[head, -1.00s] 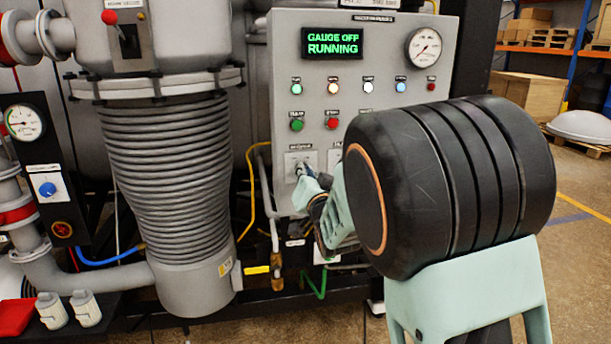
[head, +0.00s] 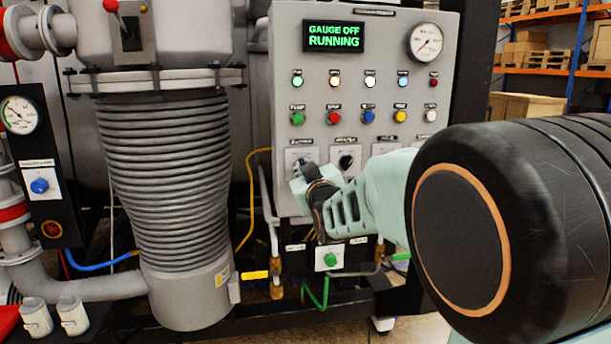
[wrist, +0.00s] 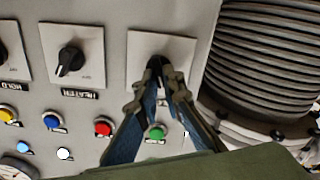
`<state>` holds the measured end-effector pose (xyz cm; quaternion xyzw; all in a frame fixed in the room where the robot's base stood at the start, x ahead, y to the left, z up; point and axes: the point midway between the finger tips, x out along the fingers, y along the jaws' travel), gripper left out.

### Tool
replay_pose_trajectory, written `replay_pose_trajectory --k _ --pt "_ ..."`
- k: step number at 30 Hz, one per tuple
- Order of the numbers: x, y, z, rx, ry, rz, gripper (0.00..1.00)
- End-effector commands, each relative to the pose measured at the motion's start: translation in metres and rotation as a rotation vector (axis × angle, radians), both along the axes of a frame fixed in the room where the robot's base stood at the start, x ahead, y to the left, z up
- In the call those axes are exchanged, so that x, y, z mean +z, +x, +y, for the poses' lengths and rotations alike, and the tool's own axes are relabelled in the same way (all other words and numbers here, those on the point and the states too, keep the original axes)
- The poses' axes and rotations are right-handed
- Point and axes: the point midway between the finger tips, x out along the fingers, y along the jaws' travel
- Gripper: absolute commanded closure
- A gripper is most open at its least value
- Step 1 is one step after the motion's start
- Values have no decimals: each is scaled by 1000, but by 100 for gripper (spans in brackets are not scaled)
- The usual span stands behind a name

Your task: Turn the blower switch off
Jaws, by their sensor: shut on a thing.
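The grey control panel (head: 380,25) has a row of rotary switches. My gripper (head: 305,172) is at the leftmost switch plate (head: 293,156) in the head view. In the wrist view, my gripper (wrist: 158,72) is shut on that switch's black knob (wrist: 155,62), on a pale plate (wrist: 139,46). The fingers cover most of the knob, so its pointer direction is unclear. I cannot read its label. Beside it is the heater switch (wrist: 70,62), free of the gripper. The panel display (head: 334,36) reads "GAUGE OFF RUNNING".
Coloured push buttons, including a green one (wrist: 156,132) and a red one (wrist: 103,128), sit close to my fingers. A ribbed bellows column (head: 165,170) stands left of the panel. A yellow-handled valve (head: 256,275) and pipes are below.

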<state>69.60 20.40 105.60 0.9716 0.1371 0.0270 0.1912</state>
Motion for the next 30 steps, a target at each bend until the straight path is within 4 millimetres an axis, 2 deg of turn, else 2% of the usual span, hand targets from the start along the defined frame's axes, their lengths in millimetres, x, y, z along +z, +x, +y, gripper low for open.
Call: replay_pose_trajectory --k 10,26,27,30 --pt "-1 0 1 0 -125 -36 100" --pt "0 0 1 0 -146 -42 100" --pt "0 0 1 0 -146 -42 88" --pt "0 0 1 0 -145 -42 77"
